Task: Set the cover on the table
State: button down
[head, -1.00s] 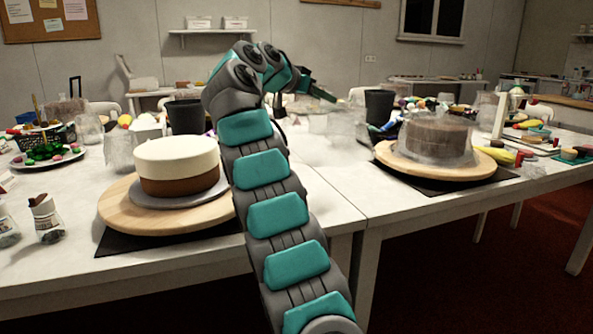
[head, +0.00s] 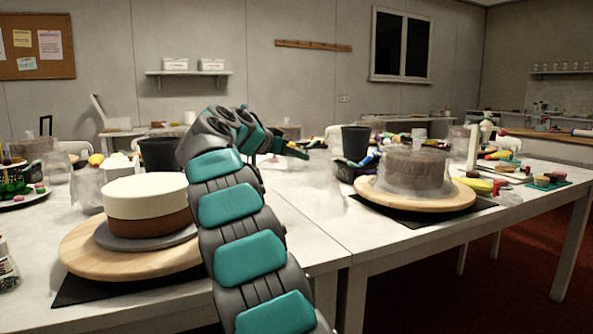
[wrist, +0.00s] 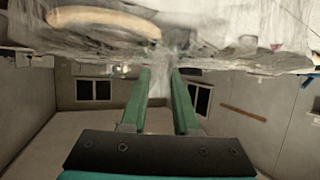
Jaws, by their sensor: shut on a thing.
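My gripper (wrist: 159,95) points up the wrist view, its two green fingers close together on a pale, clear piece. This looks like the knob of a clear cover (wrist: 235,55), whose hazy body spans the top of that view. In the head view the gripper (head: 298,152) is small and partly behind my arm. The hazy cover (head: 318,176) shows faintly below it, over the white table (head: 335,232). I cannot tell whether it touches the table.
A cream-and-brown cake (head: 146,198) stands uncovered on a wooden turntable (head: 85,255) at left. A brown cake (head: 417,172) under a hazy clear shell stands on another turntable (head: 440,203) at right. Dark cups (head: 157,155) (head: 355,142) stand behind. Table between turntables looks fairly clear.

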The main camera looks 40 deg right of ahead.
aim_at(292, 164)
jog(key=shift+f, duration=1.7)
jog(key=shift+f+b, duration=0.25)
jog(key=shift+b, duration=0.2)
jog(key=c, duration=0.7)
grip_release()
jog(key=shift+o, duration=0.2)
jog(key=shift+r, duration=0.2)
jog(key=shift+r+p, duration=0.2)
jog(key=shift+p, duration=0.2)
jog(key=b+v, duration=0.1)
jog(key=v, duration=1.1)
jog(key=shift+f, duration=0.1)
